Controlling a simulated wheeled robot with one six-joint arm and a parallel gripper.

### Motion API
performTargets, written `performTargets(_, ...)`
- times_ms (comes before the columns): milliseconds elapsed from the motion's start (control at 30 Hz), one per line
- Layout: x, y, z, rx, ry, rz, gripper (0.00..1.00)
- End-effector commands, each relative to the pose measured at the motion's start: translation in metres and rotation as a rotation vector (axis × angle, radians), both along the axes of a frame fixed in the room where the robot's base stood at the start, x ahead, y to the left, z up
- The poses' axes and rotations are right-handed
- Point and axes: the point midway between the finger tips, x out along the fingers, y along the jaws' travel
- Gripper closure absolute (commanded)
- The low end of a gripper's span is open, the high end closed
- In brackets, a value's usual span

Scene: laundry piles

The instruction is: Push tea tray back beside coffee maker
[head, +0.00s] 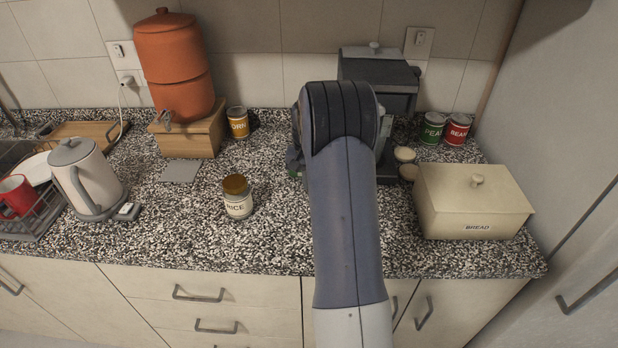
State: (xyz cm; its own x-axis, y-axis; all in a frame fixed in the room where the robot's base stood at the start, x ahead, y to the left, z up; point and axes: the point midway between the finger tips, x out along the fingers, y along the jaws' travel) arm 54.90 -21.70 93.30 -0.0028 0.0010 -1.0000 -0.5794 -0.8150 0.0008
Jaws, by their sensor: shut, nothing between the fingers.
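The dark grey coffee maker (395,78) stands against the back wall, right of centre. My arm covers its lower left part. I cannot make out a tea tray for certain. Two small round pale tops (404,154) show just right of my arm, in front of the coffee maker; what they stand on is mostly hidden. A flat wooden tray or board (75,131) lies at the back left, far from the coffee maker. My arm reaches forward and bends down near the coffee maker, and its forearm hides my gripper.
A cream bread box (474,203) stands at the right front, with green and red cans (433,129) behind it. A rice jar (237,197) stands left of my arm. An orange dispenser (176,65) on a wooden stand and a kettle (85,178) are farther left. Counter between jar and kettle is mostly clear.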

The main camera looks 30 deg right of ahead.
Motion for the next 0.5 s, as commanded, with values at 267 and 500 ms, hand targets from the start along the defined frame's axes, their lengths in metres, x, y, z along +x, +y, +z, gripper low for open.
performTargets(267,0.002,0.0,0.061,-0.004,-0.008,0.0,1.0)
performTargets(500,0.001,0.0,0.095,-0.003,-0.005,0.0,1.0)
